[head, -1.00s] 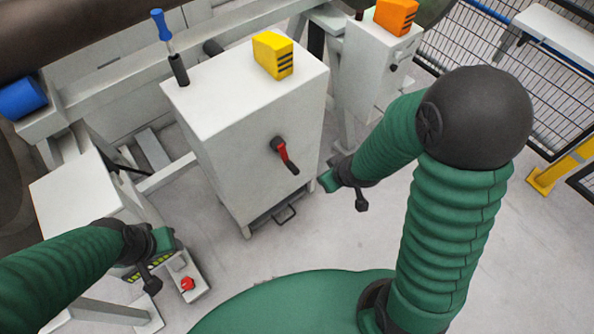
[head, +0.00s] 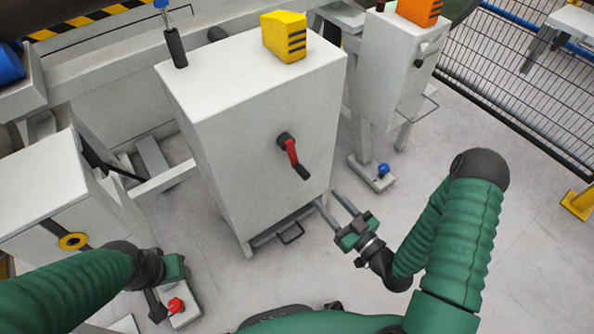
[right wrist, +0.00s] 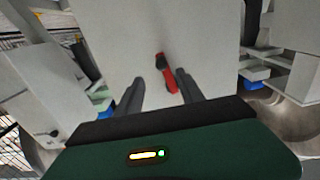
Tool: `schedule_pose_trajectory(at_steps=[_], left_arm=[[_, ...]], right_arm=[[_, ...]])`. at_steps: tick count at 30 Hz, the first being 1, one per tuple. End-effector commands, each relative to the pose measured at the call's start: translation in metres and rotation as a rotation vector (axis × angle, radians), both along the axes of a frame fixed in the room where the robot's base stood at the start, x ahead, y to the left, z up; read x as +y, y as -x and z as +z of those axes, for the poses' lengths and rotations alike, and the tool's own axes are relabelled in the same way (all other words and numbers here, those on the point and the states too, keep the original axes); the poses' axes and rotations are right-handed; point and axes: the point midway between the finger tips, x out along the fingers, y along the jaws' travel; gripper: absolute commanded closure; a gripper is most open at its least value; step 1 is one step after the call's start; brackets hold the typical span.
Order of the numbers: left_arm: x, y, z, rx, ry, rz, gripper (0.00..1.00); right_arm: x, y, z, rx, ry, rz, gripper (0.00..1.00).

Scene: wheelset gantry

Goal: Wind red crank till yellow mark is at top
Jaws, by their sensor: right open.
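The red crank (head: 291,153) is on the front face of the white cabinet (head: 235,130). Its arm slants down and right from a dark hub to a dark handle. I cannot make out a yellow mark by the crank. My right gripper (head: 334,204) is open and empty, below and right of the crank, apart from it. In the right wrist view the crank (right wrist: 166,75) shows ahead, between and beyond the two fingers (right wrist: 157,92). My left gripper (head: 165,290) is at the lower left, away from the crank; its fingers are not clear.
A yellow block (head: 284,36) and a blue-topped rod (head: 174,40) stand on the cabinet. A second cabinet (head: 392,65) with an orange block (head: 419,11) is at right. A red button (head: 175,305) is near my left gripper.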

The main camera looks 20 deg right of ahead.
Motion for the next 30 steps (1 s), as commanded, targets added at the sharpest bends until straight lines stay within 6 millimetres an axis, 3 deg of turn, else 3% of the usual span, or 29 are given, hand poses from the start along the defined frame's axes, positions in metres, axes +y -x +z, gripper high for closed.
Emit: schedule_pose_trajectory(at_steps=[12,18,30], left_arm=[[0.0,0.0,-0.034,0.0,0.0,0.0,0.55],[0.0,0.0,-0.046,0.001,0.0,0.0,0.55],[0.0,0.0,-0.047,0.0,0.0,0.0,0.55]], right_arm=[[0.037,-0.099,-0.003,-0.003,-0.001,0.003,0.55],[0.05,-0.135,-0.002,0.0,0.0,0.003,0.55],[0.054,-0.146,0.001,0.003,0.0,0.002,0.57]])
